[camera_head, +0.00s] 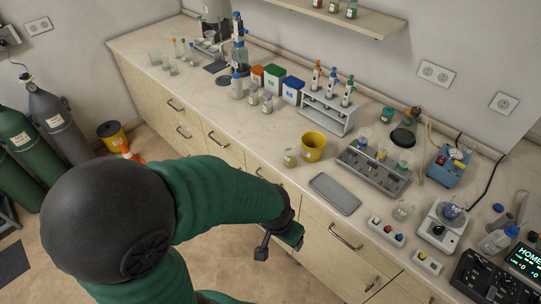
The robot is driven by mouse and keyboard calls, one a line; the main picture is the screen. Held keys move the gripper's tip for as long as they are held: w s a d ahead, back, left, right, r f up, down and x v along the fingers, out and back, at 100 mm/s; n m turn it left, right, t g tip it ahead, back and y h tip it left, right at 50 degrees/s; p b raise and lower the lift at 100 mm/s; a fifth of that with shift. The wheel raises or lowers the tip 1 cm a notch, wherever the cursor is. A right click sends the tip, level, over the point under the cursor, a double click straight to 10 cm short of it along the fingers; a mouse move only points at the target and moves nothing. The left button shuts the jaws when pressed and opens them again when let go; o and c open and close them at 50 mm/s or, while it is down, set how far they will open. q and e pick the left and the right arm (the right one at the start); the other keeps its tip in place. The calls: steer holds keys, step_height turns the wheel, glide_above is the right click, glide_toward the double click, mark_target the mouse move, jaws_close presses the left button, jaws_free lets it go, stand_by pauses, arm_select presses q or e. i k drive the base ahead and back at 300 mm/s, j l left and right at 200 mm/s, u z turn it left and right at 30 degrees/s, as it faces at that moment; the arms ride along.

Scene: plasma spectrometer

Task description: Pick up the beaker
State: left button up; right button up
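Several glass vessels could be the beaker, and I cannot tell which one is meant. A small clear glass (290,158) stands beside a yellow cup (313,147) near the counter's front edge. Clear glasses (155,58) stand at the far left of the counter. A clear round vessel (403,209) stands near the front right. My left gripper (279,248) hangs in front of the drawers, below the counter top and apart from all glassware. Its fingers look spread, with nothing between them. My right gripper is not in view.
A grey flat tray (335,194) lies near the front edge. A grey multi-station device (374,167), a white rack of bottles (327,110), a balance (443,226) and a black control box (492,281) crowd the right. Counter space left of the yellow cup is clear.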

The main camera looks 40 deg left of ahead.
mark_target(291, 153)
steer(key=u, duration=1)
steer(key=i+j+u, duration=0.2)
steer(key=i+j, duration=0.15)
steer(key=j, duration=0.15)
steer(key=i+j+u, duration=0.2)
steer(key=i+j, duration=0.15)
steer(key=j, duration=0.15)
